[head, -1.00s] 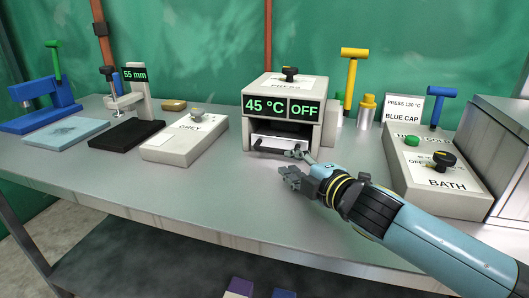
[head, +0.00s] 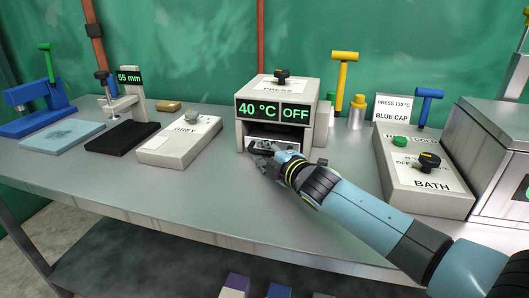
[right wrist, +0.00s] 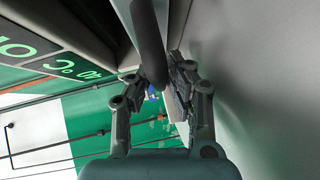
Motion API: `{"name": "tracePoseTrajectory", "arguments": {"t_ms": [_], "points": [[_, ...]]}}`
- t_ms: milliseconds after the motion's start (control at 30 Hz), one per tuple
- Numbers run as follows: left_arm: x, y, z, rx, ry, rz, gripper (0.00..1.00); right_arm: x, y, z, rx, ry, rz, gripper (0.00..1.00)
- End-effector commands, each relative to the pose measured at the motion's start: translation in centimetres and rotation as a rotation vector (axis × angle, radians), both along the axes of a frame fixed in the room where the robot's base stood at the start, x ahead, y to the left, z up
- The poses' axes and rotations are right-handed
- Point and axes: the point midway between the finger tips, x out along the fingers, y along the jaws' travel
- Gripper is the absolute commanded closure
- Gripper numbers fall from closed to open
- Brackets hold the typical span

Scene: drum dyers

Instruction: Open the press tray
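The press (head: 277,115) is a pale box with a display reading 40 °C and OFF. Its tray (head: 275,142) shows as a light front in the dark slot below the display, with my gripper covering most of it. My right gripper (head: 264,150) is at the tray front in the head view. In the right wrist view a dark bar, apparently the tray handle (right wrist: 150,45), lies between the spread fingers of my right gripper (right wrist: 155,80). The fingers look open around it, and I see no clear grip. My left gripper is out of view.
A grey-labelled box (head: 180,142) stands left of the press. The bath control box (head: 425,175) and a metal tank (head: 500,150) stand to the right. A yellow-handled tool (head: 344,85) is behind. The table (head: 180,190) in front is clear.

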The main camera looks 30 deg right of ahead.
Motion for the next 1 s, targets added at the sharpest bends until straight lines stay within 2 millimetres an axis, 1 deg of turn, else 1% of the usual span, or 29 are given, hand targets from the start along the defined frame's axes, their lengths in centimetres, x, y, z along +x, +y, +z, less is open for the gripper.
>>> {"name": "tracePoseTrajectory", "arguments": {"t_ms": [33,100,467,567,667,767,900,1000], "points": [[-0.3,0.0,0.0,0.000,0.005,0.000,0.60,0.0,0.0,0.0,0.000,0.000,0.000,0.93],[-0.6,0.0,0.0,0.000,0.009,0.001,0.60,0.0,0.0,0.0,0.000,0.000,0.000,1.00],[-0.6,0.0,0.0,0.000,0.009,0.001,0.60,0.0,0.0,0.1,0.000,-0.001,0.000,1.00],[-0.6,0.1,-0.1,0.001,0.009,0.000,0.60,-0.3,0.4,0.0,0.001,-0.001,0.001,1.00],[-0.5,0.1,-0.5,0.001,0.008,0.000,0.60,-1.3,1.7,-0.2,0.004,-0.001,0.003,1.00],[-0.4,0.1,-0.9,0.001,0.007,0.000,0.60,-3.2,3.9,-0.2,0.006,-0.001,0.003,1.00],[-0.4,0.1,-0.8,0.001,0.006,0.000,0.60,-5.9,7.0,-0.1,0.008,0.000,0.001,1.00],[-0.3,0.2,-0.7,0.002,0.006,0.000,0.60,-7.3,8.7,0.0,0.007,-0.001,0.000,1.00]]}}
